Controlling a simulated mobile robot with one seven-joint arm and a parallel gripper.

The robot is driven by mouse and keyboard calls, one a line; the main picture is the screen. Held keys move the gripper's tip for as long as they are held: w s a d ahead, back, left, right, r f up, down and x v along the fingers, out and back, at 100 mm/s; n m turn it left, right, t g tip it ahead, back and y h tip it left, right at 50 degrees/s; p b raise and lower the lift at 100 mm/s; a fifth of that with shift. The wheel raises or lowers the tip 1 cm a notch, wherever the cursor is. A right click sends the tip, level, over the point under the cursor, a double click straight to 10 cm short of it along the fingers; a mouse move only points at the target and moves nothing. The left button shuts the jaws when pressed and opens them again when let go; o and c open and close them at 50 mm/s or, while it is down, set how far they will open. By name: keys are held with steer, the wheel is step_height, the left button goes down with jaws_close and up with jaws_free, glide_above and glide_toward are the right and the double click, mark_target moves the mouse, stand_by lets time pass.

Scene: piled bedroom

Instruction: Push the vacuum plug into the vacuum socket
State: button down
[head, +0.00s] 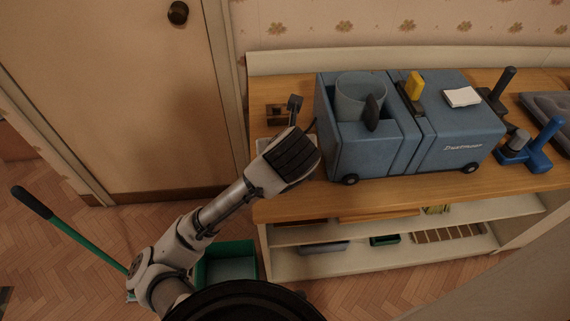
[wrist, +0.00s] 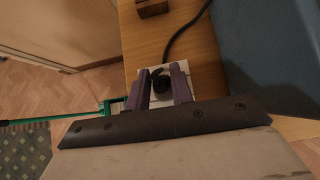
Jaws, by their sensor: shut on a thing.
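In the wrist view, the two purple-grey fingers of my gripper (wrist: 163,84) are closed around the black vacuum plug (wrist: 160,73). A black cable (wrist: 184,36) runs up and to the right from it. A pale plate, seemingly the vacuum socket (wrist: 143,74), lies around and below the fingertips on the wooden top. I cannot tell whether the plug is in the socket or just above it. In the head view my gripper's hand (head: 287,160) hides the fingers and plug beside the blue vacuum (head: 455,118).
The vacuum's blue body stands close to the right of my gripper on the wooden top (head: 400,190). A small brown block (head: 277,112) lies behind. A blue tool (head: 538,147) is at the far right. A green bin (head: 228,262) and green-handled broom (head: 85,240) are on the floor.

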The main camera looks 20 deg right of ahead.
steer(key=shift+f, duration=0.3)
steer(key=c, duration=1.1)
jaws_free()
steer(key=shift+c, duration=0.2)
steer(key=shift+o, duration=0.3)
steer(key=o, duration=1.1)
